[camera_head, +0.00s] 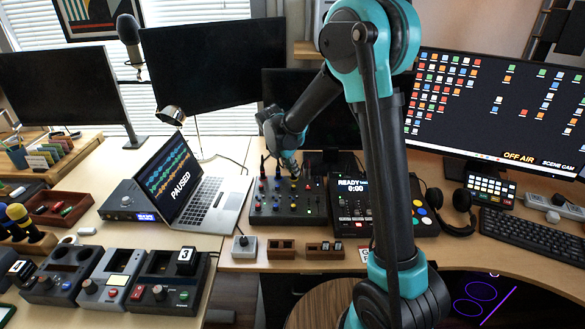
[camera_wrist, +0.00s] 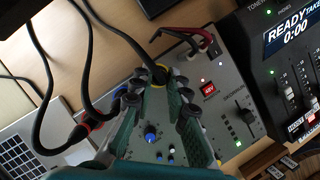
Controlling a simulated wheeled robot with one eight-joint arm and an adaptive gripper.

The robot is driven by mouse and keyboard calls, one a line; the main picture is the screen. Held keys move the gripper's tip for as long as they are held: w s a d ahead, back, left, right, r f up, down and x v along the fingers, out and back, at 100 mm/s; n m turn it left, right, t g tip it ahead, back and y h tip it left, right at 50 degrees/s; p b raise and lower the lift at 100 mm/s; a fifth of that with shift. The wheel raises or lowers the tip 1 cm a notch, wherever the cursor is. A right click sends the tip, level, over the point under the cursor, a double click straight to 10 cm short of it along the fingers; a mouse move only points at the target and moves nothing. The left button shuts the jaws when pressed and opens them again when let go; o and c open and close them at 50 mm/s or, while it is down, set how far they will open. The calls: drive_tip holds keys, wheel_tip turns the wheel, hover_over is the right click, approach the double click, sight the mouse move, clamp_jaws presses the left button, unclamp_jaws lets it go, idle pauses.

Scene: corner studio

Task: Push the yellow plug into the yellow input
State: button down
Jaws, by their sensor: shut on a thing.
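A dark plug with a yellow ring (camera_wrist: 159,73) and a black cable sits between my fingertips in the wrist view. My gripper (camera_wrist: 161,84) is shut on it, above the grey panel of the mixer (camera_wrist: 222,82). In the head view my gripper (camera_head: 291,168) is over the back part of the mixer (camera_head: 288,214). The plug's tip is hidden by the fingers. I cannot make out the yellow input, or tell whether the plug touches a socket.
A red-ringed plug (camera_wrist: 80,132) on a black cable lies left of my gripper. The laptop (camera_head: 192,188) is left of the mixer, and the recorder (camera_head: 352,208) is right.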

drive_tip(key=c, duration=1.4)
unclamp_jaws()
drive_tip(key=v, duration=1.2)
